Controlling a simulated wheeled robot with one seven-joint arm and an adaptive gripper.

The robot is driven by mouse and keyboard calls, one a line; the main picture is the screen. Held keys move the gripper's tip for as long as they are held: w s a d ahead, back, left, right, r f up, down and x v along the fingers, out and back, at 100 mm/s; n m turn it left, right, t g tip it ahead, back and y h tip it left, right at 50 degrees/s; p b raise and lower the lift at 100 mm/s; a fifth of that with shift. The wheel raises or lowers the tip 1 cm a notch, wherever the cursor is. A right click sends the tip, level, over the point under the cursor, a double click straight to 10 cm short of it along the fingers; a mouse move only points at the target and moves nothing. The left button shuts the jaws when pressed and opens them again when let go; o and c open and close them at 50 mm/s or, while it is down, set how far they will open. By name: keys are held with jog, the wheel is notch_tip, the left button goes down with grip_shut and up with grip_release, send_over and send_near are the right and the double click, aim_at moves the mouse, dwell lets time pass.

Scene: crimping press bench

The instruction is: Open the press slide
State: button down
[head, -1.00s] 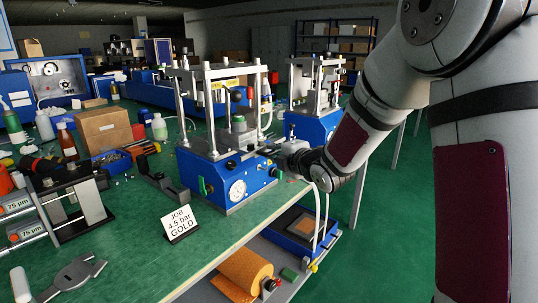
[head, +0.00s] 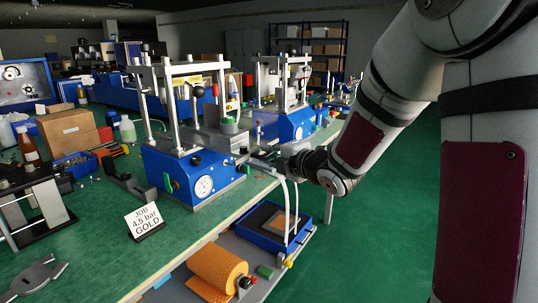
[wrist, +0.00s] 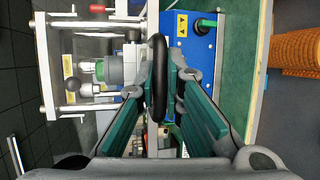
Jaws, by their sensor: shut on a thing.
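The press (head: 185,170) has a blue base with a round gauge, steel posts and a top plate. Its grey slide (head: 222,141) carries a green cylinder (head: 229,125) and sticks out from between the posts toward my gripper (head: 268,157). In the wrist view the slide's black bar handle (wrist: 158,70) runs between the two green-padded fingers of my gripper (wrist: 160,78), which is shut on it. The green cylinder also shows in the wrist view (wrist: 107,70). The exact finger contact is hidden in the head view.
A second similar press (head: 285,122) stands behind. A job sign (head: 143,221) stands in front of the press. Below the bench edge, a shelf holds an orange roll (head: 218,270) and a blue tray (head: 272,228). White hoses hang near my gripper. Green floor lies open at right.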

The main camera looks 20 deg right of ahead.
jog(key=shift+s+d+f, duration=0.15)
jog(key=shift+d, duration=0.1)
jog(key=c, duration=2)
grip_release()
jog(key=shift+o, duration=0.2)
jog(key=v, duration=1.2)
jog(key=shift+a, duration=0.1)
